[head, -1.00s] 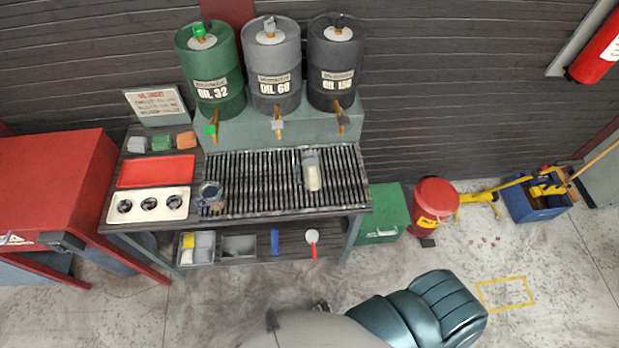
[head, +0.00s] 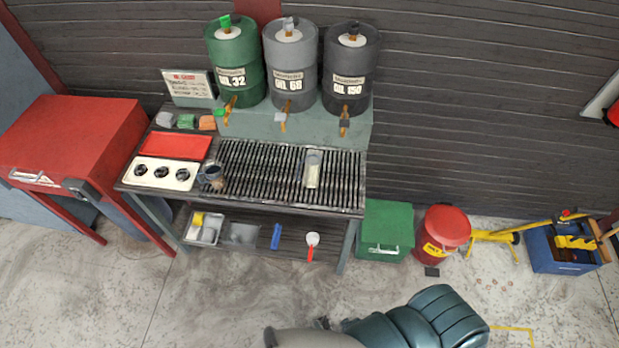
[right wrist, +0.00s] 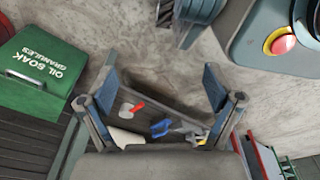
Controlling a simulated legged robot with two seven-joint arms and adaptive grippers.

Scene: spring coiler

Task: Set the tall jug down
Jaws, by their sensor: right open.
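The tall jug (head: 312,170) is a clear cylinder with pale yellowish contents. It stands on the right half of the slatted grate (head: 238,205) of the workbench, with no gripper on it in the head view. A shorter dark jug (head: 212,179) stands at the grate's left end. My right gripper (right wrist: 160,72) is open in the right wrist view, its two fingers wide apart. No held thing shows between the fingertips. A pale shape (right wrist: 124,138) shows near the left finger's base; I cannot tell what it is. My left gripper is not in view.
Oil drums (head: 238,62) stand behind the grate. A red tray (head: 174,146) and a white tray (head: 162,173) lie to its left. A green bin (head: 385,222) and a red can (head: 445,228) stand right of the bench. A lower shelf holds small tools.

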